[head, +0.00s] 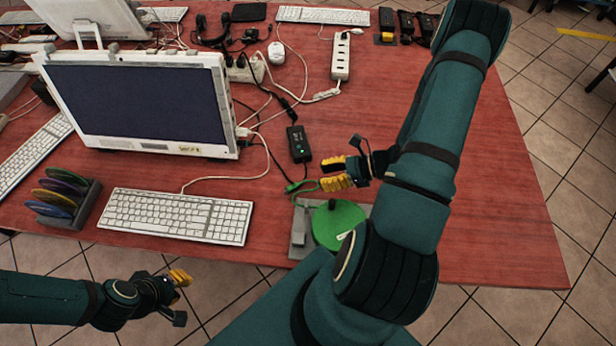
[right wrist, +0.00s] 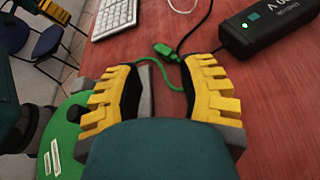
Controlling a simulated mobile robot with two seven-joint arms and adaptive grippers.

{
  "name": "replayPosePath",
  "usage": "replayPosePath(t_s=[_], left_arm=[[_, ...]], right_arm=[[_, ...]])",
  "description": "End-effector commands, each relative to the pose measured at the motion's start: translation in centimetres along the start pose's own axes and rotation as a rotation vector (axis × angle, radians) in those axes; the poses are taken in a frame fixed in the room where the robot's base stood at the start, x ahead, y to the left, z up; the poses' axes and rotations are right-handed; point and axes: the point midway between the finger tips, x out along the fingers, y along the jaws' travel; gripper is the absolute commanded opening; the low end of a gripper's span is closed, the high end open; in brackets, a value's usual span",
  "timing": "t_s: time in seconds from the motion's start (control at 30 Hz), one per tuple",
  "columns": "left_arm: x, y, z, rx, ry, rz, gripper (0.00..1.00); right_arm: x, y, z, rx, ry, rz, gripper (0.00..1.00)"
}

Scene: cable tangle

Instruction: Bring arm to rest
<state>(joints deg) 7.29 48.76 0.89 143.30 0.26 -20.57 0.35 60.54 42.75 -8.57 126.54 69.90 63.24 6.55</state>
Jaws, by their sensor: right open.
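My right arm reaches across the right side of the red table. Its gripper (head: 327,174) has yellow fingers and is above the table, near the green plug (head: 291,188). In the right wrist view the gripper (right wrist: 158,72) is open, with nothing held between its fingers. The green plug (right wrist: 165,51) lies past the fingertips, and its green cable (right wrist: 172,84) runs back between the fingers in the picture. My left gripper (head: 180,277) hangs over the tiled floor in front of the table; whether its fingers are open or shut does not show clearly.
A black adapter (head: 299,143) lies just beyond the right gripper. A green disc (head: 338,222) on a grey base is at the front edge, partly behind my arm. A keyboard (head: 175,215), monitor (head: 140,105) and disc rack (head: 82,205) stand left. The table's right side is clear.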

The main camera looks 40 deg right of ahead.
Motion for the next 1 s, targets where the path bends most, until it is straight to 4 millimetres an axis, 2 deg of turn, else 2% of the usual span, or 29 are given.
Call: replayPosePath(t_s=[0.1, 0.2, 0.63, 0.77, 1.0], left_arm=[[0.0, 0.0, 0.0, 0.000, 0.000, 0.000, 0.23], [0.0, 0.0, 0.0, 0.000, 0.000, 0.000, 0.23], [-0.5, 0.2, -0.1, -0.001, 0.001, 0.000, 0.23], [-2.7, 0.9, -0.5, -0.003, 0.008, 0.002, 0.23], [-9.2, 3.2, -2.1, -0.009, 0.033, 0.007, 0.23]], right_arm=[[-1.9, -0.1, 0.0, 0.000, 0.001, -0.003, 0.39], [-2.8, 0.0, 0.0, -0.001, 0.000, -0.001, 0.39], [-3.6, 0.1, 0.5, 0.001, -0.001, 0.001, 0.39], [-4.5, 0.6, 2.5, 0.000, -0.001, 0.001, 0.39], [-6.9, 2.0, 8.4, 0.000, -0.001, 0.001, 0.39]])
